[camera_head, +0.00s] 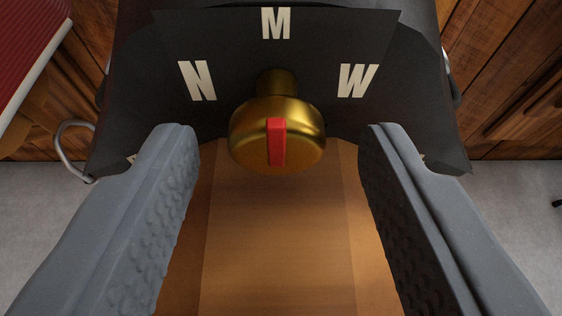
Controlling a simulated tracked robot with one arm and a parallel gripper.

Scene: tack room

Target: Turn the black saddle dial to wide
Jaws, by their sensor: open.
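A brass dial knob (305,137) with a red pointer bar (276,142) stands out from a black panel (225,55), the black saddle's dial face. White letters on the panel read N (197,81) at left, M (276,23) at the top middle and W (357,80) at right. The red bar is upright in the picture, in line with the M. My gripper (279,140) is open, one grey finger on each side of the knob. Clear gaps show between the knob and both fingers.
A wooden surface (280,240) lies below the knob, between the fingers. Wooden planks (515,60) stand behind at the right. A red ribbed object (28,40) is at the upper left, and a metal ring (68,150) hangs at the panel's left. Grey floor (515,210) shows at both sides.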

